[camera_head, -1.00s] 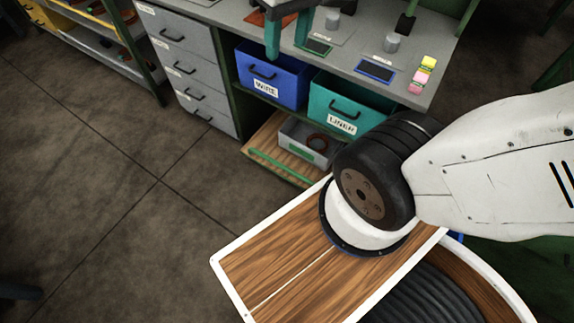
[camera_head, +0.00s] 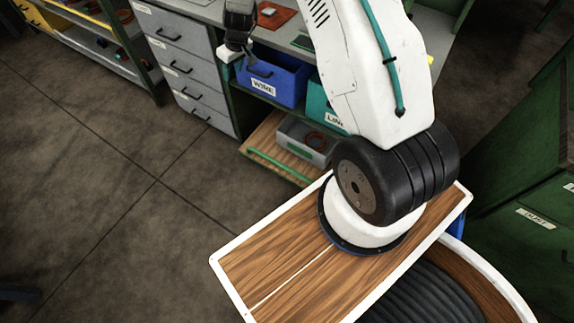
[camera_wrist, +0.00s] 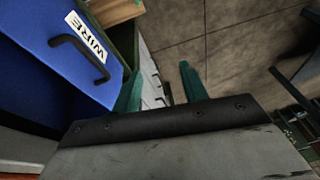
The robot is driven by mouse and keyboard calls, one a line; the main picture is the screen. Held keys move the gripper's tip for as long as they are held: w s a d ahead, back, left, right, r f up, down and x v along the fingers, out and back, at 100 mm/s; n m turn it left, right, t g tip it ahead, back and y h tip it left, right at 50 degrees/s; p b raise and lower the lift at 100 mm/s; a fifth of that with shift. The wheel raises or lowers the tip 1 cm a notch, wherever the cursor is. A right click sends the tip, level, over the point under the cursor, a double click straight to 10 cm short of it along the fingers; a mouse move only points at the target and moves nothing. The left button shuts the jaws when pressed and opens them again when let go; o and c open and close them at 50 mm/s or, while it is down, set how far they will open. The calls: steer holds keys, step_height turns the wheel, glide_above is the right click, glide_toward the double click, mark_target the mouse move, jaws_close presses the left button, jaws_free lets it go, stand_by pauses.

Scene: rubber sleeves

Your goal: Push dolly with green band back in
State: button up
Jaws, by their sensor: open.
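The dolly is a low wooden board (camera_head: 262,146) sticking out from under the workbench, with a green band (camera_head: 278,167) along its front edge. A grey tray (camera_head: 292,133) with a green label and a reddish-brown ring stands on it. A piece of wood (camera_wrist: 112,10) at the top of the wrist view looks like part of the dolly. My gripper (camera_wrist: 160,88) is open and empty, its two green fingers apart. In the head view it is beside the blue WIRE bin, above and left of the dolly, its fingertips hard to make out.
The blue WIRE bin (camera_head: 284,82) is close to my gripper and also fills the left of the wrist view (camera_wrist: 52,45). A teal bin (camera_head: 318,103) is partly hidden by my arm. Grey drawers (camera_head: 187,65) stand left. Open floor (camera_head: 110,190) lies in front of the dolly.

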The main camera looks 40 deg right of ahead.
step_height(320, 180, down, 12)
steer(key=d, duration=0.3)
steer(key=n+g+h, duration=0.1)
steer(key=g+h, duration=0.1)
steer(key=h, duration=0.2)
glide_toward(287, 168)
steer(key=x, duration=0.7)
steer(key=shift+s+d+f, duration=0.1)
steer(key=shift+s+f, duration=0.05)
steer(key=shift+f, duration=0.15)
steer(key=shift+d+f, duration=0.15)
steer(key=shift+f, duration=0.5)
